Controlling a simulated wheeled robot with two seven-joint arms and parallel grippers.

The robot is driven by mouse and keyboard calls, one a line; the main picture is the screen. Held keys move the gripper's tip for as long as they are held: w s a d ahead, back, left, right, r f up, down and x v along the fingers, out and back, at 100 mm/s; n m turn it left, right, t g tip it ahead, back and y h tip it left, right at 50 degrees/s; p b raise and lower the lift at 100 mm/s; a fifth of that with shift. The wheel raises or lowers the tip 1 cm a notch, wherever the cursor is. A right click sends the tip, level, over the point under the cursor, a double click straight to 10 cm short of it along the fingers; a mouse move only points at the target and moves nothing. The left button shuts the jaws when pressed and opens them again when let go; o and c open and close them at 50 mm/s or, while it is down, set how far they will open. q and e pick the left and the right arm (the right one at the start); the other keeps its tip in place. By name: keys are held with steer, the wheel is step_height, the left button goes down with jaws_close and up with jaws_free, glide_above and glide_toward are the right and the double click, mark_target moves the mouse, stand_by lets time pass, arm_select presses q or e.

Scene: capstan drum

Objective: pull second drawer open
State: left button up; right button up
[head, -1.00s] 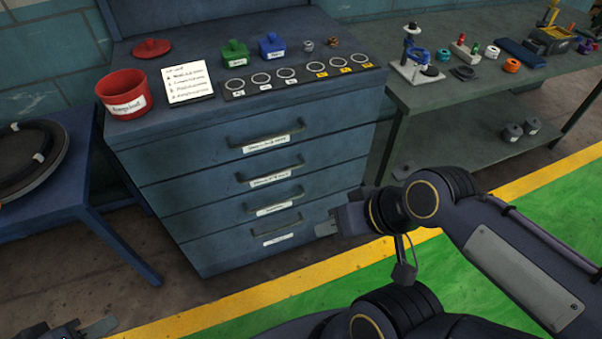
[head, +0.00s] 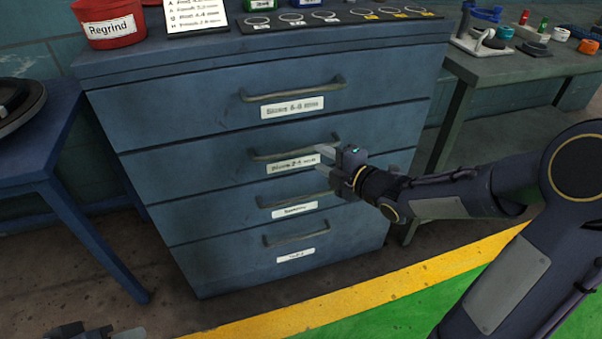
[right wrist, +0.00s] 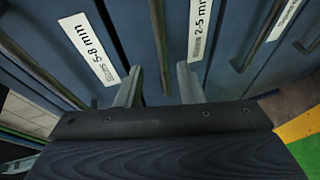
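The blue drawer cabinet (head: 225,145) has a column of drawers, all flush. The second drawer (head: 190,162) has a bar handle (head: 290,149) above a white label reading 2-5 mm. My right gripper (head: 326,158) is at the right end of this handle, fingers apart. In the right wrist view the handle (right wrist: 160,45) runs between the two open fingertips (right wrist: 159,75), and I see no finger pressed on it. My left gripper (head: 100,332) shows only partly at the bottom left edge, away from the cabinet; its opening is unclear.
The top drawer's handle (head: 293,90) lies above, the third drawer's handle (head: 295,200) close below. A red Regrind bucket (head: 108,24) stands on the cabinet top. A blue table (head: 45,140) is at left, a workbench (head: 520,68) at right. The floor before the cabinet looks clear.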

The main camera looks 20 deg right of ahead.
mark_target(303, 151)
steer(key=shift+n, duration=0.3)
steer(key=b+x, duration=0.1)
steer(key=x, duration=0.7)
steer(key=shift+a+f, duration=0.1)
steer(key=shift+a, duration=0.15)
jaws_close()
